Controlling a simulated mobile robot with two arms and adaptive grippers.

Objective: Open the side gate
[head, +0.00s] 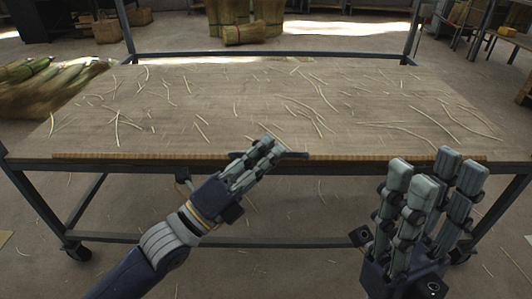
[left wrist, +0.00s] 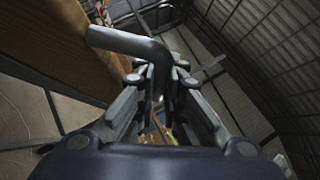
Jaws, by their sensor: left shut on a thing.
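A cart with a flat wooden bed (head: 180,110) stands in front of me. Along its near side runs a narrow wooden edge (head: 370,157), apparently the top of the side gate, seen nearly edge-on. A dark bar handle (head: 295,155) sits at the middle of this edge. My left gripper (head: 268,147) is shut on the handle. In the left wrist view the bent grey handle (left wrist: 125,42) passes between the fingers (left wrist: 158,85), beside a brown wooden panel (left wrist: 60,45). My right gripper (head: 435,172) is raised, empty and open, in front of the cart's right part, touching nothing visible.
Loose straw (head: 310,110) is scattered over the bed and floor. The cart has a dark metal frame with upright posts (head: 126,28) at the back and caster wheels (head: 78,252). Straw bundles (head: 45,85) lie to the left, and more bundles (head: 240,18) stand behind.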

